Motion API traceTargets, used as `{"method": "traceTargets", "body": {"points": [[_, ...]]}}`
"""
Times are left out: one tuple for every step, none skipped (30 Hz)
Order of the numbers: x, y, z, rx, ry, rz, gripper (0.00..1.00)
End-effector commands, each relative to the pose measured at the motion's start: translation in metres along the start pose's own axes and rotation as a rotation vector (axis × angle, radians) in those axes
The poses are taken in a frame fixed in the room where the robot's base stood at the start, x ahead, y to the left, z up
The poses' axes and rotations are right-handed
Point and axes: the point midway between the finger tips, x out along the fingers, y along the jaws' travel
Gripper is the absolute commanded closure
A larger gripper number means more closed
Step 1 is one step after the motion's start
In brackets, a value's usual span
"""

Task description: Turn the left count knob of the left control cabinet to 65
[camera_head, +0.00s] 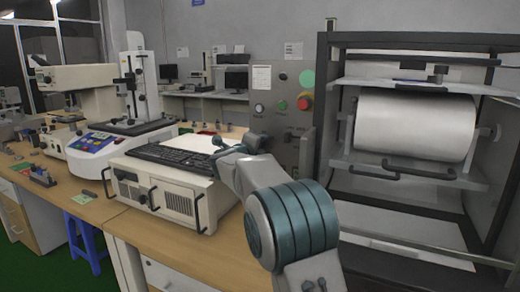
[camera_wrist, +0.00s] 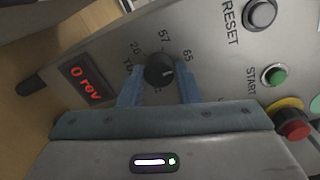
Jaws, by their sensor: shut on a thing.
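The control cabinet's grey panel (camera_head: 286,78) stands left of the drum machine in the head view. In the wrist view, a round black count knob (camera_wrist: 159,70) sits on the panel with printed marks 20, 57 and 65 around it. A small light mark shows on the right part of its face; I cannot tell its exact setting. My gripper (camera_wrist: 160,86) is shut on the knob, one blue-grey finger at each side. In the head view, my arm hides the knob.
In the wrist view, a RESET button (camera_wrist: 260,14), a green START button (camera_wrist: 275,74) and a red stop button (camera_wrist: 293,121) lie right of the knob. The open drum machine (camera_head: 415,127) is right of my arm. A keyboard (camera_head: 172,157) lies on a beige case to the left.

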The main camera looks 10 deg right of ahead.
Motion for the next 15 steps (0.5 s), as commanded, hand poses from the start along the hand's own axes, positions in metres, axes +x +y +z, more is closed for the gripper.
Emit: {"method": "traceTargets", "body": {"points": [[-0.0005,0.0004,0.0012,0.007,-0.004,0.001,0.93],[-0.0006,0.0002,0.0013,0.01,-0.004,0.001,0.93],[-0.0006,0.0001,0.0013,0.013,-0.004,0.001,0.93],[-0.0006,0.0,0.0014,0.014,-0.004,0.001,0.93],[-0.0006,-0.0002,0.0014,0.015,-0.004,0.001,0.93],[-0.0006,-0.0003,0.0015,0.016,-0.005,0.001,0.93],[-0.0006,-0.0003,0.0015,0.016,-0.005,0.001,0.93],[-0.0006,-0.0004,0.0016,0.016,-0.005,0.0,0.93],[-0.0006,-0.0005,0.0016,0.016,-0.005,0.0,0.93],[-0.0006,-0.0005,0.0016,0.016,-0.005,0.0,0.93],[-0.0006,-0.0005,0.0016,0.016,-0.005,0.0,0.93],[-0.0006,-0.0006,0.0016,0.016,-0.005,0.0,0.93],[-0.0006,-0.0006,0.0017,0.015,-0.005,0.0,0.93],[-0.0006,-0.0006,0.0017,0.015,-0.005,0.0,0.93],[-0.0006,-0.0006,0.0017,0.015,-0.005,0.0,0.65]]}}
